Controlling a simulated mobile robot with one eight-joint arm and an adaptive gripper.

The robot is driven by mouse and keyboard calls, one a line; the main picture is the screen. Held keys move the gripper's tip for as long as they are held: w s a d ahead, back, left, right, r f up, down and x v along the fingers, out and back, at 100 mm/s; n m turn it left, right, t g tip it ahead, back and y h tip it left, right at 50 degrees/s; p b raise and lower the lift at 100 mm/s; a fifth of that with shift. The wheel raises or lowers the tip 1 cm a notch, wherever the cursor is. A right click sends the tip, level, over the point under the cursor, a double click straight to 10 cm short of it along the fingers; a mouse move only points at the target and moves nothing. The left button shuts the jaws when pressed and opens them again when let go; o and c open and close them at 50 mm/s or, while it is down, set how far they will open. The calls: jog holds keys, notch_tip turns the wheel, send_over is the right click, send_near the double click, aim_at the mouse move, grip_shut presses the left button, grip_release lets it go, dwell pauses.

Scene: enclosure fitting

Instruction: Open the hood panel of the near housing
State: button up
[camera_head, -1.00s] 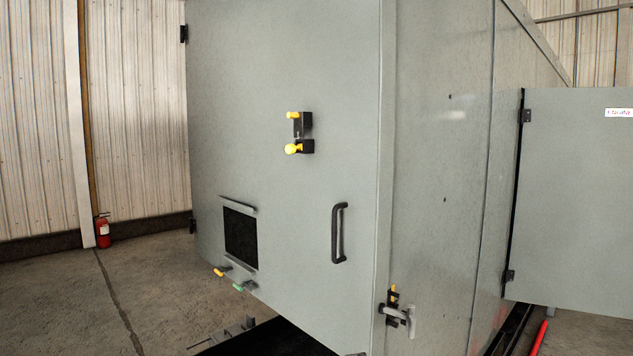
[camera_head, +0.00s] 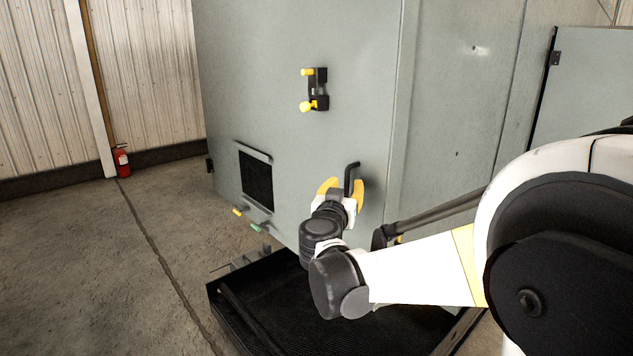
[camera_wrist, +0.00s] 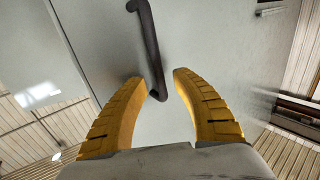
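The near housing (camera_head: 450,120) is a large grey box. Its front panel (camera_head: 270,110) looks shut, with no gap visible along its right edge. A black bar handle (camera_head: 351,172) stands upright on the panel's lower right; it also shows in the wrist view (camera_wrist: 148,40). My gripper (camera_head: 344,187) is at the handle with its yellow fingers open. In the wrist view my gripper (camera_wrist: 159,77) has one finger on each side of the handle's lower end, with gaps visible. A black latch with yellow knobs (camera_head: 308,105) sits higher on the panel.
A dark vent (camera_head: 256,180) with yellow and green knobs below it is on the panel's lower left. A black tray (camera_head: 255,325) lies under the housing. An open door (camera_head: 585,95) stands at right. A fire extinguisher (camera_head: 122,162) is by the wall. Floor at left is clear.

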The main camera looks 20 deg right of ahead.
jog(key=shift+x, duration=1.3)
grip_shut()
jog(key=shift+a, duration=0.15)
